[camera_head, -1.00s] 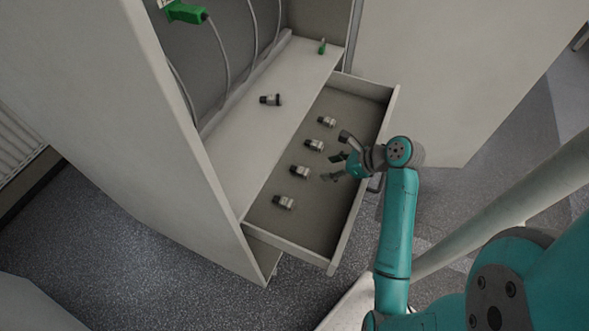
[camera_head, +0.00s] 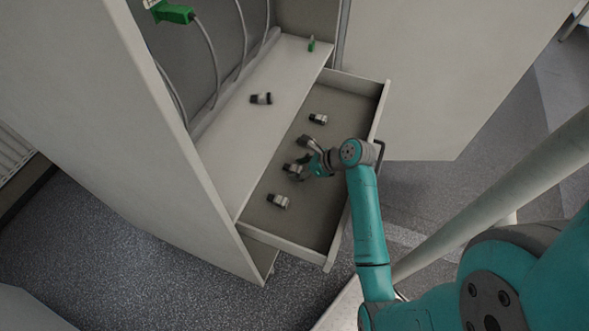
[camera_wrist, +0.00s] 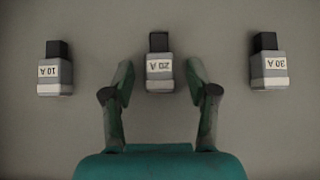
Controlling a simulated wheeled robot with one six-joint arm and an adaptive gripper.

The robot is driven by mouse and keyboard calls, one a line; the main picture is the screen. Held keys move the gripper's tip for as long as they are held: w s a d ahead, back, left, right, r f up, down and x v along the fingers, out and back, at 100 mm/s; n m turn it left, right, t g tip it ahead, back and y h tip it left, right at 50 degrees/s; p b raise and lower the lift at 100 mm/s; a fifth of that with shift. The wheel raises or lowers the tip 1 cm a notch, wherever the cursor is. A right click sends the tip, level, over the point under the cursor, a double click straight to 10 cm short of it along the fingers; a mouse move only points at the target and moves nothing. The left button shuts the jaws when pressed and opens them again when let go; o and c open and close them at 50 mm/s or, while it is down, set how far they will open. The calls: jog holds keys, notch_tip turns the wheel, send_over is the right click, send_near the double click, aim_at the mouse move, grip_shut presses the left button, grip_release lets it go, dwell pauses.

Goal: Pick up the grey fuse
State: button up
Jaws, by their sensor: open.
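In the wrist view three fuses with pale grey bodies and black ends lie in a row: the 20 A fuse (camera_wrist: 159,74) in the middle, the 10 A fuse (camera_wrist: 55,73) at left and the 30 A fuse (camera_wrist: 269,66) at right. Their labels appear upside down. My gripper (camera_wrist: 159,80) is open, with the 20 A fuse between its fingertips in the picture; I cannot tell whether they touch it. In the head view my gripper (camera_head: 301,165) is low over the open drawer (camera_head: 310,248), beside a fuse (camera_head: 290,168) and partly hiding the row.
Two more fuses (camera_head: 318,118) (camera_head: 278,201) show in the drawer. A dark-and-light fuse (camera_head: 261,98) and a small green item (camera_head: 311,45) lie on the cabinet shelf (camera_head: 240,140). A green connector (camera_head: 172,13) and cables are above. Drawer walls surround the row.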

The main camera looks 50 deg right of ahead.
aim_at(299, 169)
grip_shut()
dwell(0.3)
notch_tip(299, 169, up, 10)
dwell(0.5)
dwell(0.5)
